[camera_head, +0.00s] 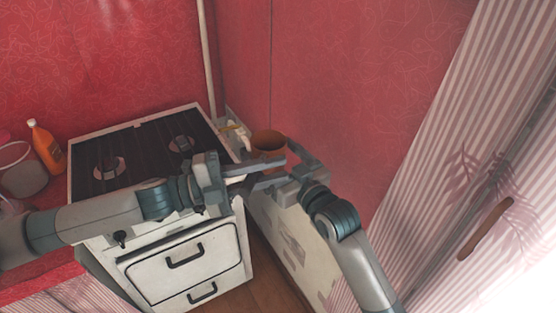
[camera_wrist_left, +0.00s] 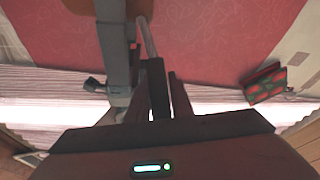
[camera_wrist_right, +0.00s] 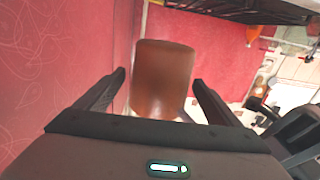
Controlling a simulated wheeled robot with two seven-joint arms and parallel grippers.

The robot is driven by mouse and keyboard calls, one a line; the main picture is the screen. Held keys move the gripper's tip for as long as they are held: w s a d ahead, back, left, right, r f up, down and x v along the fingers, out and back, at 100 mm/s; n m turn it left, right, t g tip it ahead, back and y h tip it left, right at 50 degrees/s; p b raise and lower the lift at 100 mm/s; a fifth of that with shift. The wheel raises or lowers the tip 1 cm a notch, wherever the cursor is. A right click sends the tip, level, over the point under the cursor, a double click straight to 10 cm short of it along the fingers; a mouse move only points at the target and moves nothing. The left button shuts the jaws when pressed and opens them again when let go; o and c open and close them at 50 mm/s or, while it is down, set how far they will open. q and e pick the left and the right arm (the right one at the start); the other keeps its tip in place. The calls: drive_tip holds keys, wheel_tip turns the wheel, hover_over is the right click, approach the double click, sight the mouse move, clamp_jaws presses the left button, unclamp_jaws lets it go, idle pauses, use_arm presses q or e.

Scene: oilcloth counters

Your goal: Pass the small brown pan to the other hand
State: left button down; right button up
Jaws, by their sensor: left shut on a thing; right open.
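The small brown pan (camera_head: 268,141) is held up beside the stove's right edge, near the red wall. My left gripper (camera_head: 258,172) is below it in the head view, shut on its handle. The left wrist view shows the thin grey handle (camera_wrist_left: 147,38) running to the close-set fingers (camera_wrist_left: 164,92). My right gripper (camera_head: 287,162) is open beside the pan, close to the left one. In the right wrist view the brown pan (camera_wrist_right: 162,80) lies between the spread fingers (camera_wrist_right: 160,84); contact cannot be told.
The white stove (camera_head: 190,262) with a dark hob (camera_head: 135,152) stands below and left. An orange bottle (camera_head: 45,146) and a pale pot (camera_head: 22,170) stand on the red counter at the left. Red walls close in behind; a striped curtain (camera_head: 440,150) hangs at the right.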

use_arm(q)
drive_tip(key=shift+r, duration=0.1)
use_arm(e)
drive_tip(key=shift+c, duration=0.6)
drive_tip(key=c, duration=1.5)
use_arm(q)
drive_tip(key=c, duration=1.6)
unclamp_jaws()
use_arm(e)
drive_tip(key=shift+r, duration=0.15)
use_arm(q)
drive_tip(key=shift+o, duration=0.6)
drive_tip(key=shift+f, duration=0.25)
use_arm(e)
drive_tip(key=shift+a+r, duration=0.1)
drive_tip(key=shift+r, duration=0.1)
use_arm(q)
drive_tip(key=shift+s, duration=0.1)
use_arm(e)
drive_tip(key=shift+w, duration=0.1)
drive_tip(key=shift+f, duration=0.1)
use_arm(q)
drive_tip(key=r+v, duration=0.1)
drive_tip(key=v, duration=1.1)
drive_tip(key=shift+f, duration=0.35)
use_arm(e)
drive_tip(key=shift+f, duration=0.1)
